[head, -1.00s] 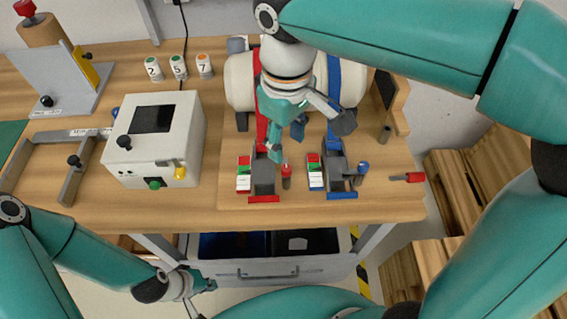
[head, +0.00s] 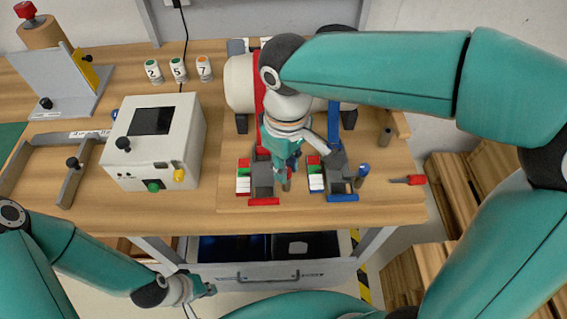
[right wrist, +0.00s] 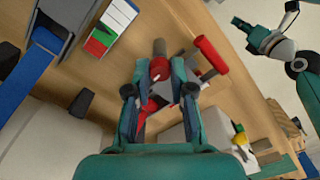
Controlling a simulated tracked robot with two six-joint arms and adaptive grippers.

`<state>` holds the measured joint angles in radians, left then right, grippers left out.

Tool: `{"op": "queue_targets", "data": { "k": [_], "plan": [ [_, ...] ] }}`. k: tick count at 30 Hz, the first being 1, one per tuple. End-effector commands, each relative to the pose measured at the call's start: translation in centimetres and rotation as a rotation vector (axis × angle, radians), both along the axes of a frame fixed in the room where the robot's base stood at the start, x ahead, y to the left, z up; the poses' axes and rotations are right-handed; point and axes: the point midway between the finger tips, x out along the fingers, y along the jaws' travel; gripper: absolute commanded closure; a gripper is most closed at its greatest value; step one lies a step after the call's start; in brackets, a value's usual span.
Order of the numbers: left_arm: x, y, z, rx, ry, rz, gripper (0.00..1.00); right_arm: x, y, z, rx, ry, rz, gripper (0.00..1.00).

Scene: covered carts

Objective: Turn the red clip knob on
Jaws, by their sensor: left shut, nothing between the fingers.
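The red clip (head: 264,201) is a dark grey block with a red front bar, on the board at the end of the red strap (head: 259,85). Its red-topped knob (right wrist: 160,68) on a grey post stands beside it. My right gripper (head: 284,175) reaches down over the knob and largely hides it in the head view. In the right wrist view the fingers of my right gripper (right wrist: 157,72) are apart, with the red knob top between their tips. I cannot tell whether they touch it. My left gripper (head: 208,291) is shut and empty, low in front of the table.
A blue clip (head: 342,187) with a blue-topped knob (head: 363,169) stands right of the red clip. Red-green-white indicators (head: 243,177) stand beside the clips. A white control box (head: 155,140) is left. A red-handled tool (head: 415,179) lies right.

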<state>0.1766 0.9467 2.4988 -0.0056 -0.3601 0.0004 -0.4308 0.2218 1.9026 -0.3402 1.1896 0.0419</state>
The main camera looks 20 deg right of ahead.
Motion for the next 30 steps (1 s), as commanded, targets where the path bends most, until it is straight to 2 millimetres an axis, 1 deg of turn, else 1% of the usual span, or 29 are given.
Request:
{"op": "queue_targets", "data": {
  "k": [1,3,5,6,11,17,23,30],
  "plan": [
    [0.0,0.0,0.0,0.0,0.0,0.0,1.0,0.0,0.0,0.0,-0.002,-0.001,0.0,0.91],
    [0.0,0.0,0.0,0.0,0.0,0.0,1.0,0.0,0.0,0.0,-0.002,-0.001,0.0,1.0],
    [0.0,0.0,0.0,0.0,0.0,0.0,1.0,0.0,-0.1,0.0,-0.002,-0.001,0.001,1.0],
    [0.0,0.0,0.0,0.0,0.0,-0.001,1.0,0.1,0.5,0.1,-0.002,-0.002,0.005,1.0],
    [0.0,0.0,0.1,0.0,0.0,0.0,1.0,0.1,0.2,0.1,0.0,-0.002,0.014,1.0],
    [0.0,0.0,0.3,0.0,0.0,0.0,1.0,0.1,0.1,0.1,-0.001,-0.003,0.07,1.0],
    [0.0,0.0,0.7,0.0,0.0,0.0,1.0,0.2,0.1,0.2,-0.001,-0.004,0.188,1.0],
    [0.0,0.0,1.4,0.0,0.0,0.0,1.0,0.2,0.0,0.3,-0.002,-0.006,0.398,1.0]
  ]
}}
